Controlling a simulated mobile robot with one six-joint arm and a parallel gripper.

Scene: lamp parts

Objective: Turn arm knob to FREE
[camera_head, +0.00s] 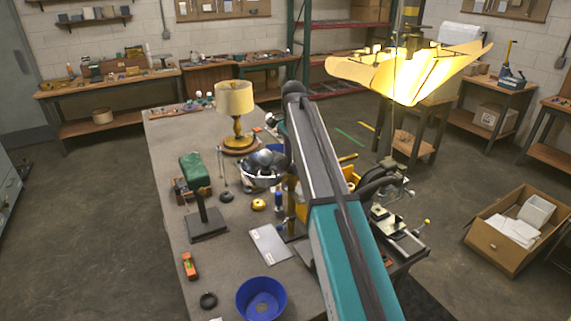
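A lit lamp with a wide, pleated yellow shade (405,75) stands at the right side of the bench, on a thin upright stem (391,135). A dark curved part and a metal fixture (395,230) are below it. A small yellow knob (427,222) sticks out at the fixture's right side. I cannot tell whether it is the arm knob, and no FREE marking is readable. My teal and grey arm reaches up across the middle of the bench and covers part of it. I cannot make out my gripper.
The grey bench (175,150) holds a small table lamp (236,105), a metal bowl (262,170), a green-topped item (194,172), a black stand (207,225), a grey plate (270,243) and a blue bowl (261,299). An open cardboard box (495,250) sits on the floor at right.

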